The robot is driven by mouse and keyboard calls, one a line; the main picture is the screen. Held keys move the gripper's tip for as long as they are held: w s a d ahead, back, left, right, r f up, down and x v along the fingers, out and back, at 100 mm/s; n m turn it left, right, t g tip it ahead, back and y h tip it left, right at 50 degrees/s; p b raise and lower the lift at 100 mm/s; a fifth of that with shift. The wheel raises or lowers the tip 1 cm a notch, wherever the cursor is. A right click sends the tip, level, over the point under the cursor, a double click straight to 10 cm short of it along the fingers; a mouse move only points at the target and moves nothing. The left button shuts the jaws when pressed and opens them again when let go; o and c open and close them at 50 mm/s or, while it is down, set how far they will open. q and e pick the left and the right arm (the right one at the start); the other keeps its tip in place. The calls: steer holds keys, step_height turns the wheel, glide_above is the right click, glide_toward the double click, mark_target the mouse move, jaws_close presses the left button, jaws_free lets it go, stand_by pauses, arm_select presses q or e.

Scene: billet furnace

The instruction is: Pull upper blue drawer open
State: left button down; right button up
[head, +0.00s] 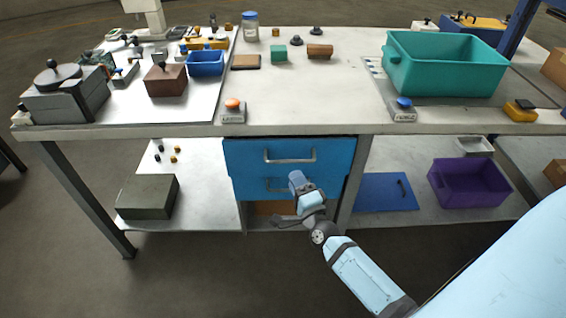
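The upper blue drawer (245,152) sits under the middle of the workbench, its front apparently flush and closed. Its pale bar handle (290,159) runs across the front. A lower blue drawer (243,186) is directly below; its handle is partly hidden by my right arm. My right gripper (290,200) is in front of the lower drawer, below the upper handle and apart from it. Its fingers are small and seen from above, so I cannot tell whether they are open. My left gripper is not in view.
The workbench top (310,110) overhangs the drawers. A table leg (354,187) stands right of them. On the lower shelf are a dark green box (148,197) at left and a purple bin (468,183) at right. The floor in front of the drawers looks clear.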

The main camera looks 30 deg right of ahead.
mark_target(285, 162)
steer(key=x, duration=0.7)
steer(key=shift+w, duration=0.35)
jaws_close()
